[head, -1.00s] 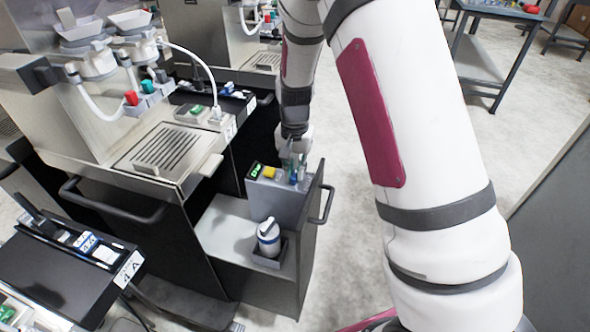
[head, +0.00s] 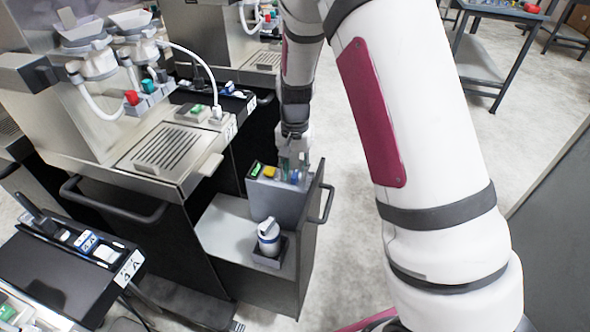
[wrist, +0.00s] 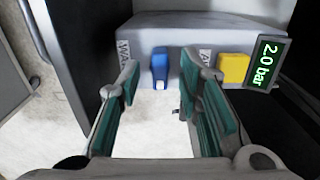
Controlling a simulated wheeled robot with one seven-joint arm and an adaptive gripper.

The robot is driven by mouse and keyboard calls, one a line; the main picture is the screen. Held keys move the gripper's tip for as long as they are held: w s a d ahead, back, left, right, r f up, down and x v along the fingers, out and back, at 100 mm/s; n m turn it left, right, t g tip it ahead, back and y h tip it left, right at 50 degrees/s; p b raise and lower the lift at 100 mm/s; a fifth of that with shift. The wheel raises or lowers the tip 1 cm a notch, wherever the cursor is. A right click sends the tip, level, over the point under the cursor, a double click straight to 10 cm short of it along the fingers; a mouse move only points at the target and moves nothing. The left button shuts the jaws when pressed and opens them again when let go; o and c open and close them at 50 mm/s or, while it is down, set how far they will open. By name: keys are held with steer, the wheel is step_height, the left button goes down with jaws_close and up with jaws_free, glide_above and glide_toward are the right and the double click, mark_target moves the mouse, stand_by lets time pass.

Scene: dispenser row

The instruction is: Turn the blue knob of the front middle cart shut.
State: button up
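The blue knob (wrist: 160,68) sits on the grey valve box of the pulled-out cart unit, beside a label that starts with "WA". Its long side runs up and down in the wrist view. My gripper (head: 294,170) is over the box's right part. It is open and empty, with its teal-padded fingers left and right of the knob in the wrist view. I see no contact with the knob, and the remaining gap is hard to judge. In the head view my fingers mostly hide the knob.
A yellow knob (wrist: 233,68) is right of the blue one, beside a display (wrist: 265,63) reading 2.0 bar. A handle (head: 327,204) projects on the cart's right. Floor right of it is clear.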

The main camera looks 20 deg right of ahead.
mark_target(296, 174)
step_height(296, 174, up, 12)
stand_by(0.4)
stand_by(0.3)
steer(key=s+r+n+t+p, duration=0.2)
steer(key=s+r+n+p, duration=0.1)
steer(key=s+r, duration=1.05)
steer(key=s+r+n+t+p, duration=0.1)
steer(key=s+r+n, duration=0.1)
steer(key=s, duration=0.7)
steer(key=s+r+n+t+p, duration=0.1)
steer(key=s+r, duration=0.3)
steer(key=s, duration=0.5)
steer(key=shift+s+n+p, duration=0.4)
steer(key=shift+n+p, duration=0.15)
steer(key=shift+n, duration=0.15)
